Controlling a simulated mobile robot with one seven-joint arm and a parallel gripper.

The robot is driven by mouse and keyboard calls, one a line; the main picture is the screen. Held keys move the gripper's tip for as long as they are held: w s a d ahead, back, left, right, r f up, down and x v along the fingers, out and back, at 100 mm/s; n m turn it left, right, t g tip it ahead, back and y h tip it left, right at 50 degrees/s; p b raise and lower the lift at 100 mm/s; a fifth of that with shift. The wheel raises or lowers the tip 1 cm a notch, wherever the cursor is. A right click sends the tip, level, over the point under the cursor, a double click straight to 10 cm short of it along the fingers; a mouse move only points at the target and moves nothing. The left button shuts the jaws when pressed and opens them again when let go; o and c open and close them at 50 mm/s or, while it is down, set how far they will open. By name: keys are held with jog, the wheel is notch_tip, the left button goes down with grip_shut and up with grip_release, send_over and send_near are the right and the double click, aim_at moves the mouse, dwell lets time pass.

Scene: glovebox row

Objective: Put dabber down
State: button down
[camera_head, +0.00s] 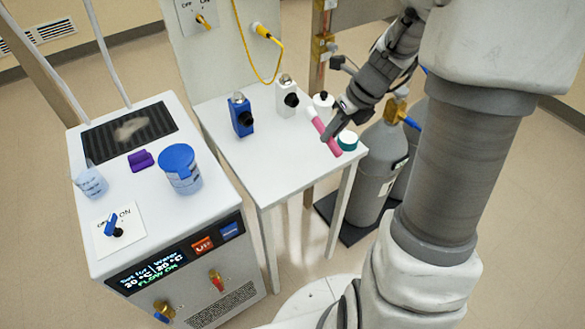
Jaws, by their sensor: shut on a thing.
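The dabber (330,144) is a pink stick with a white upper end. It is tilted, with its pink end pointing down and to the right. My gripper (332,128) is shut on it around its middle, over the right part of the white table (273,164). I cannot tell whether the dabber's lower end touches the tabletop. My gripper's fingers partly hide the dabber's right side.
A teal-capped jar (347,141) stands close right of the dabber. A white bottle (323,101) is behind it. A blue device (241,115) and a white device (287,98) stand farther left. The table's front is clear. Grey gas cylinders (378,165) stand right of the table.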

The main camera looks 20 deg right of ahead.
jog(key=a+f, duration=0.1)
jog(key=a, duration=0.1)
jog(key=a+f+b, duration=0.1)
jog(key=a+f, duration=0.1)
jog(key=a, duration=0.1)
jog(key=a+f, duration=0.2)
jog(key=a, duration=0.1)
jog(key=shift+w+a, duration=0.1)
jog(key=shift+w, duration=0.2)
jog(key=shift+f+b, duration=1.1)
jog(key=shift+f, duration=0.85)
jog(key=shift+f, duration=0.15)
jog(key=c, duration=0.8)
grip_release()
